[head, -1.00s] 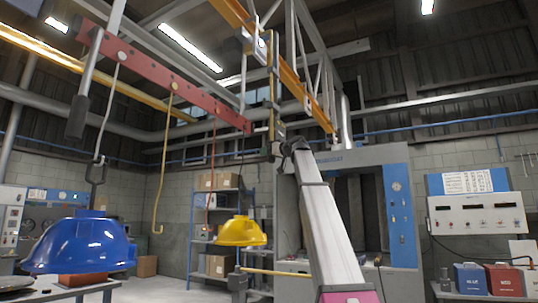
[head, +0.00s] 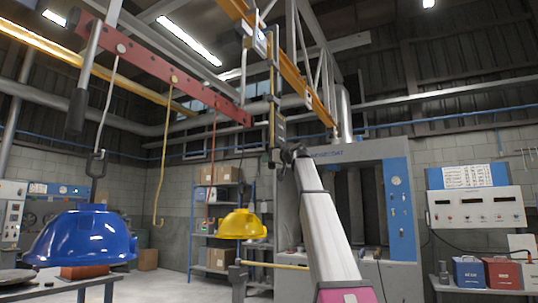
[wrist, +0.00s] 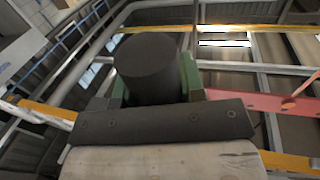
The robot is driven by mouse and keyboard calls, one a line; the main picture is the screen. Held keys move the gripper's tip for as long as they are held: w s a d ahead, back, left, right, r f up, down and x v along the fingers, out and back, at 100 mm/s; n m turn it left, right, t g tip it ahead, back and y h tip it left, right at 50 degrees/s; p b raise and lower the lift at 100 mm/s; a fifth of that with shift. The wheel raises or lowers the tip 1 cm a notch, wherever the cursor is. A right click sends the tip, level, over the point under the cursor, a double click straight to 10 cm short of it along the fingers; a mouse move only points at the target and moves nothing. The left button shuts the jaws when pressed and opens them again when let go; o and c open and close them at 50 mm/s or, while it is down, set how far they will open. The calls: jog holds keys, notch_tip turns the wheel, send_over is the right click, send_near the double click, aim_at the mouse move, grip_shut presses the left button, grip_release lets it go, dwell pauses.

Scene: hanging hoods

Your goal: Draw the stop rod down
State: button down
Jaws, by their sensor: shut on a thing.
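My gripper (head: 277,153) is at the upper middle of the head view, at the foot of an upright post (head: 276,75) beside the orange rail. In the wrist view, its green-edged fingers (wrist: 158,85) are shut on a dark cylindrical grip (wrist: 147,68), seen nearly end-on. This grip appears to be the stop rod's handle; the rod above it is hidden by the grip. In the head view the held grip is too small to make out clearly. A second rod with a dark grip (head: 76,111) hangs at the left end of the red beam, apart from my gripper.
The red beam (head: 150,62) carries hooks on cords. A blue hood (head: 82,238) hangs at left over a table, and a yellow hood (head: 242,225) hangs left of my arm. Shelves and a grey-blue cabinet (head: 400,210) stand behind.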

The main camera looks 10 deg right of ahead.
jog(key=shift+f, duration=0.25)
jog(key=c, duration=0.7)
grip_release()
jog(key=shift+s, duration=0.1)
jog(key=v, duration=1)
jog(key=shift+s+d, duration=0.25)
